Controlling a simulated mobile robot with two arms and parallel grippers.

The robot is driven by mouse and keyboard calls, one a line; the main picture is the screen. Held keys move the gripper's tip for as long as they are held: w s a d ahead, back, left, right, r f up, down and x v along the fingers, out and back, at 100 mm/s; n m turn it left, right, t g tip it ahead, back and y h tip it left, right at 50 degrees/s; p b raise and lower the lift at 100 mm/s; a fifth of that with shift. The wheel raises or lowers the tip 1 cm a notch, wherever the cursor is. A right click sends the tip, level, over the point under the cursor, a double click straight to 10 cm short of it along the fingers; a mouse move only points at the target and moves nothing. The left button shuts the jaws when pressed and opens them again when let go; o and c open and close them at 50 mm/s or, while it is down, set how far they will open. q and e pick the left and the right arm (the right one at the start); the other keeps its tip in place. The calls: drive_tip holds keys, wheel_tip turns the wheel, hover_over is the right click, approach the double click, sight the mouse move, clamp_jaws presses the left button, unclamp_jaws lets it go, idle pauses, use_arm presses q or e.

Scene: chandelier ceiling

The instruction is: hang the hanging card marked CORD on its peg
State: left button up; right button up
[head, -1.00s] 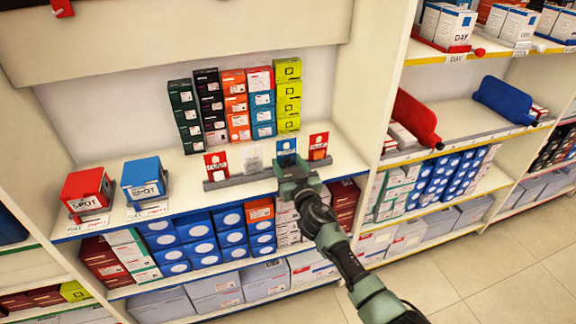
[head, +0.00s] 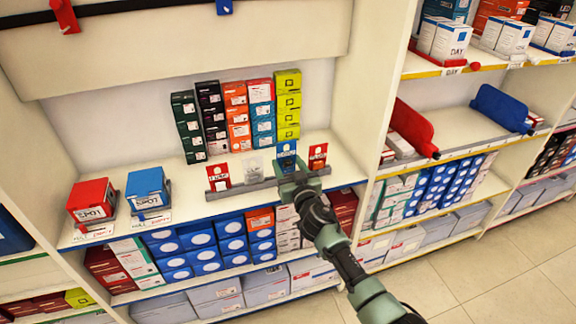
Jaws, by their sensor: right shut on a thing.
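Several hanging cards stand in a grey rack on the shelf: a red card (head: 218,178), a whitish card (head: 253,169), a blue card (head: 286,156) and an orange-red card (head: 317,157). Their lettering is too small to read, so I cannot tell which is marked CORD. My right gripper (head: 291,174) is shut at the blue card's lower part and hides it. The card is upright, at or just over the rack. A dark rail above carries a red peg piece (head: 65,16) and a blue peg piece (head: 223,6), cut by the top edge. My left gripper is out of view.
Stacked coloured boxes (head: 238,112) stand behind the cards. A red box (head: 91,199) and a blue box (head: 147,190) sit at the shelf's left. An upright partition (head: 372,100) bounds the bay on the right. The space between the box stacks and the rail is free.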

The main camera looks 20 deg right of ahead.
drive_tip(key=shift+r, duration=0.55)
drive_tip(key=shift+s+r+p, duration=0.1)
drive_tip(key=shift+s+p, duration=0.5)
drive_tip(key=s+r+p, duration=0.1)
drive_tip(key=s+p, duration=0.2)
drive_tip(key=s, duration=0.5)
drive_tip(key=shift+s+d+r+p, duration=0.2)
drive_tip(key=shift+s+p, duration=0.1)
drive_tip(key=shift+s, duration=0.1)
